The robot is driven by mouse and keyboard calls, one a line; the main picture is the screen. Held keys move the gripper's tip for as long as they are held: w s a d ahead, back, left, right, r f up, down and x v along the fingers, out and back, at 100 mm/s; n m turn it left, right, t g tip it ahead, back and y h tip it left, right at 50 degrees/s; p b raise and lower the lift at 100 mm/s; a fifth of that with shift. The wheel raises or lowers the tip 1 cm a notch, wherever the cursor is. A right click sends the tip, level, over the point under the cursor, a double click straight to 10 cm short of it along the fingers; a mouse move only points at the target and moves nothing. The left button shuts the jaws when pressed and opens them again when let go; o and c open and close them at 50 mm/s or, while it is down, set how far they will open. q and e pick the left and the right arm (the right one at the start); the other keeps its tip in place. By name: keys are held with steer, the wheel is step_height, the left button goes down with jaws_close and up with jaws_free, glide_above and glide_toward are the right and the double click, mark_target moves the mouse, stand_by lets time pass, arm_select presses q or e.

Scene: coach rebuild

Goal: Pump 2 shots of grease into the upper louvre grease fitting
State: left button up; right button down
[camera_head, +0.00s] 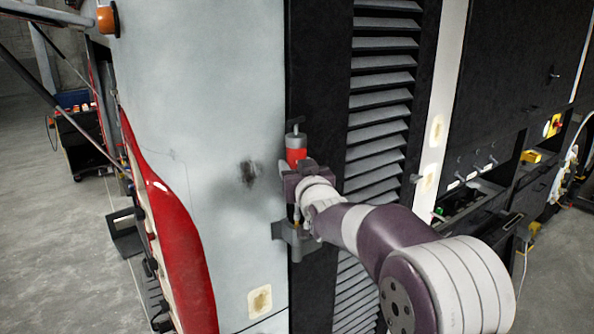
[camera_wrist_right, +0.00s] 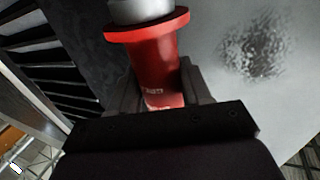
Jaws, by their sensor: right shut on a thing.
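A red grease gun (camera_head: 297,155) with a dark T-shaped handle on top stands upright at the dark panel left of the louvre (camera_head: 381,80). My right gripper (camera_head: 296,178) is shut around its body. In the right wrist view the red body (camera_wrist_right: 152,65) with its wider collar and grey top sits between the dark jaws (camera_wrist_right: 155,98). A grey bracket (camera_head: 296,240) shows just below the gripper; I cannot tell whether the gun touches it. I cannot make out the upper louvre grease fitting for certain. My left gripper is out of view.
The coach's pale side panel (camera_head: 215,100) has a dark smudge (camera_head: 249,173) left of the gripper. A red curved panel (camera_head: 170,215) lies further left. Open lockers (camera_head: 480,190) are at the right. A dark cart (camera_head: 82,140) stands at the far left on grey floor.

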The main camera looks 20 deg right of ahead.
steer(key=shift+s+f+b, duration=0.1)
steer(key=shift+f+b, duration=0.9)
steer(key=shift+f, duration=0.05)
stand_by(0.9)
steer(key=shift+r, duration=0.1)
steer(key=shift+r+p, duration=0.4)
steer(key=shift+r, duration=0.5)
steer(key=shift+r, duration=0.2)
stand_by(0.5)
steer(key=shift+b, duration=0.6)
